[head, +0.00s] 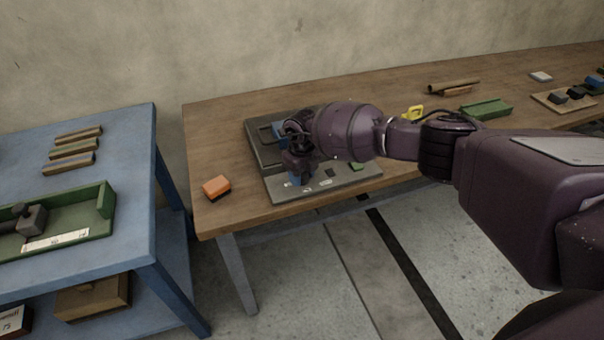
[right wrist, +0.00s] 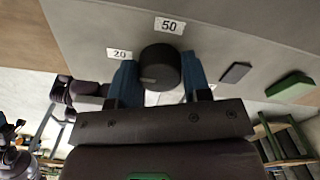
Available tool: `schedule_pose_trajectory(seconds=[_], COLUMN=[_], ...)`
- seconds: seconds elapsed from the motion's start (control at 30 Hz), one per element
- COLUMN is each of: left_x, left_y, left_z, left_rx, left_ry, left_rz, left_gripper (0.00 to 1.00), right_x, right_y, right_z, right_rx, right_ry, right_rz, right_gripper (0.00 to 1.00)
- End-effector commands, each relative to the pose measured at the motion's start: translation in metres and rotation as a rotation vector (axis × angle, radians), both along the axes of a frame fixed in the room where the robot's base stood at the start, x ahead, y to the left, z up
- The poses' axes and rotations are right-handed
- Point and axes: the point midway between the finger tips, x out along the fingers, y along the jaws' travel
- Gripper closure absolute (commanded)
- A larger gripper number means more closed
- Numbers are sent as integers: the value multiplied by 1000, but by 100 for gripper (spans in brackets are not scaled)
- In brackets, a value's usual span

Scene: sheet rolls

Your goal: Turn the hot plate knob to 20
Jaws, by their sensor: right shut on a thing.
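The hot plate (head: 282,194) is a flat grey unit on the wooden table. Its knob (right wrist: 160,66) is a round black dial, seen up close in the right wrist view. The two blue fingers of my right gripper (right wrist: 160,82) are on either side of the knob and shut on it. A white label "20" (right wrist: 119,54) lies to the left of the knob, and a label "50" (right wrist: 170,25) lies above it. The knob's pointer mark cannot be made out. In the head view my right gripper (head: 297,172) covers the knob. My left gripper is not in view.
A green button (right wrist: 290,87) and a dark button (right wrist: 235,73) are on the panel right of the knob. An orange block (head: 216,187) lies left of the hot plate. A blue table (head: 130,150) with a green tray (head: 108,200) stands at the left.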

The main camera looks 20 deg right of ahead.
Motion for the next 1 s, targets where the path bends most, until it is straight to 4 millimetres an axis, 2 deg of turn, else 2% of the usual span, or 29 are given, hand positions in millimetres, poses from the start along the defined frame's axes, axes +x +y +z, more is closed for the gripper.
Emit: schedule_pose_trajectory(seconds=[0.13, 0.17, 0.3, 0.33, 0.67, 0.77, 1.0], left_x=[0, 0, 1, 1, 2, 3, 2], left_y=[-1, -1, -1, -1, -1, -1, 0], left_z=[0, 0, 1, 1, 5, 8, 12], left_rx=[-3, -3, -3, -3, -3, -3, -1], left_ry=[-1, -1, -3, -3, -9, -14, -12], left_rz=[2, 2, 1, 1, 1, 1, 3], left_gripper=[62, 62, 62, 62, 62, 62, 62], right_x=[0, 0, 0, 0, 0, 1, 1], right_y=[0, 0, 0, 0, 0, 0, 0], right_z=[-1, -1, 0, 0, 4, 15, 58], right_rx=[0, 0, 0, 0, 0, -1, -1], right_ry=[1, 1, 1, 1, -1, -4, -5], right_rz=[1, 1, 1, 1, 2, 3, 3], right_gripper=[80, 55, 33, 31, 31, 31, 31])
